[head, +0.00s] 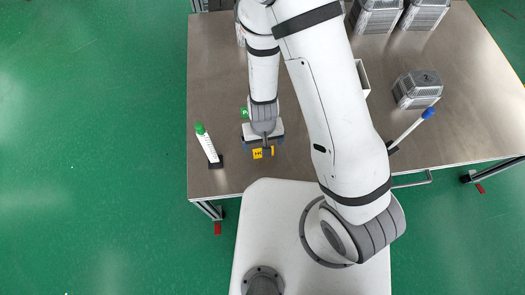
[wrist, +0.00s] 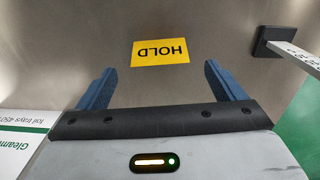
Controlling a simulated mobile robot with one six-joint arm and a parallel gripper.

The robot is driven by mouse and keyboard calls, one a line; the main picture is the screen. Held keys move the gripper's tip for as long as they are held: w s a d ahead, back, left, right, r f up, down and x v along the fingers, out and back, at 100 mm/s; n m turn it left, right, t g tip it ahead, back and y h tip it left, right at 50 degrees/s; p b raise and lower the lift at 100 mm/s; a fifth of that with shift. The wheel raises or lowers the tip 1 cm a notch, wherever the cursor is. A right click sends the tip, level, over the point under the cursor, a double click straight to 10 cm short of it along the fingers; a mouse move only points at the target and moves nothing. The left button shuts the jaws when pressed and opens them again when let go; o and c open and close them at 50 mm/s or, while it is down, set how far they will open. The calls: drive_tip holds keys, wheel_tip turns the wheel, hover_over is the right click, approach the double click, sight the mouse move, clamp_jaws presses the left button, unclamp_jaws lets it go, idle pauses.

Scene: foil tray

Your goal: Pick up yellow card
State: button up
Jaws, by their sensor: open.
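The yellow card (wrist: 160,51) lies flat on the metal table, with "HOLD" printed on it, upside down in the wrist view. In the head view the card (head: 257,153) shows just in front of my gripper, near the table's front edge. My gripper (wrist: 158,78) is open and empty, with its two blue fingers apart. The card sits beyond the fingertips and between their lines in the wrist view. My gripper (head: 263,142) hangs over the table in the head view. How high it is above the card I cannot tell.
A white tube with a green cap (head: 206,143) stands on a dark base left of the card. A white-and-green box (wrist: 25,135) is at left in the wrist view. A blue-tipped white stick (head: 411,127) and foil trays (head: 418,90) are to the right on the table (head: 455,130).

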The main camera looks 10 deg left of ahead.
wheel_tip(320, 180, down, 4)
drive_tip(key=b, duration=0.4)
drive_tip(key=shift+s+f, duration=0.1)
drive_tip(key=shift+f, duration=0.15)
drive_tip(key=shift+r, duration=0.1)
drive_tip(key=shift+c, duration=0.2)
drive_tip(key=c, duration=1)
drive_tip(key=shift+r, duration=0.1)
